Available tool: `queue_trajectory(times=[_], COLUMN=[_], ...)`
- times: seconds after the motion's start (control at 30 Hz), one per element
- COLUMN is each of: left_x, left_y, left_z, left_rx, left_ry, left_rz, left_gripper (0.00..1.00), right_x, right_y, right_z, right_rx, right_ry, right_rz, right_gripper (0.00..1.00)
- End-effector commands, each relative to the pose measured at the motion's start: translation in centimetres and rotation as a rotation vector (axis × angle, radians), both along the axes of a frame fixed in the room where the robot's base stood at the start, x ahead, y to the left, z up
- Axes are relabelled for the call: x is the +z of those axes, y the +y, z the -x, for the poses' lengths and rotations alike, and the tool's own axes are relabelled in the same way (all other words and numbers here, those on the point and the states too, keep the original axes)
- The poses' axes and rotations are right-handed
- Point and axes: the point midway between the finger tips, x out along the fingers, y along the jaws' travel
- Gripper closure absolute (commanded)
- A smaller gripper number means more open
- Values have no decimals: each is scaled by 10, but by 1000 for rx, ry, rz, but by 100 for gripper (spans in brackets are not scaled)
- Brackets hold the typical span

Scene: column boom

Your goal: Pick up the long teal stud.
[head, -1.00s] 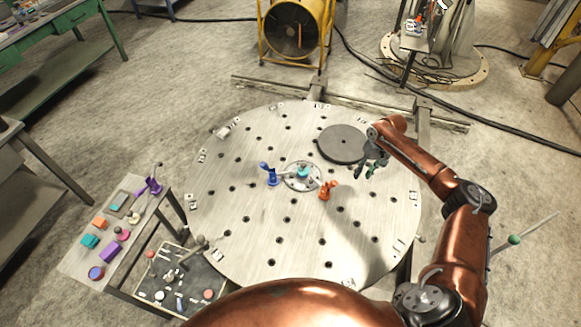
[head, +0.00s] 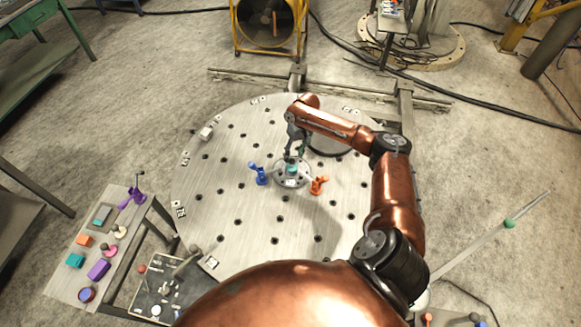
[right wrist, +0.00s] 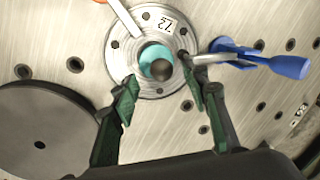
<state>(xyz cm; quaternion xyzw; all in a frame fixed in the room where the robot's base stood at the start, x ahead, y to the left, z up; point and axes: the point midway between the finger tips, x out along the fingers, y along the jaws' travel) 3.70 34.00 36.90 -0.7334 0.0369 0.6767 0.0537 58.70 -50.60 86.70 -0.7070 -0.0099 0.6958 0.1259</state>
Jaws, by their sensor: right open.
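The teal stud (head: 292,169) stands in the centre of a round metal flange (head: 303,181) on the big round table. In the right wrist view the teal stud (right wrist: 150,54) is seen nearly end-on, with a dark round knob (right wrist: 161,70) at its top, so its length is hard to judge. My right gripper (head: 294,155) is over the flange. In the right wrist view its two green-padded fingers (right wrist: 160,88) are spread, with the knob ahead between their tips and nothing held. My left gripper is not in view.
A blue clamp (head: 258,173) and an orange clamp (head: 319,185) flank the flange; their metal arms reach over its rim. A dark disc (right wrist: 45,125) lies on the round table (head: 225,210) near the right gripper. A side table (head: 65,290) at left holds several coloured pieces.

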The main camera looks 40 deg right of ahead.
Motion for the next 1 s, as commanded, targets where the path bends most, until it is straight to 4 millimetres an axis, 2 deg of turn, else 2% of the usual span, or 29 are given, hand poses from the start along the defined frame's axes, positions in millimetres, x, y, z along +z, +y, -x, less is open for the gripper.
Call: queue_trajectory(times=[0.23,0.5,1.0], left_x=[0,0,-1], left_y=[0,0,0], left_z=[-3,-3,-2], left_rx=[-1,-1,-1], left_ry=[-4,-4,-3], left_rz=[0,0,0], left_gripper=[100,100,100], right_x=[-36,-41,-41], right_y=[9,11,11], right_z=[-2,-3,-3], right_rx=[1,2,2], right_ry=[2,1,1], right_rz=[0,0,0], right_gripper=[58,58,92])
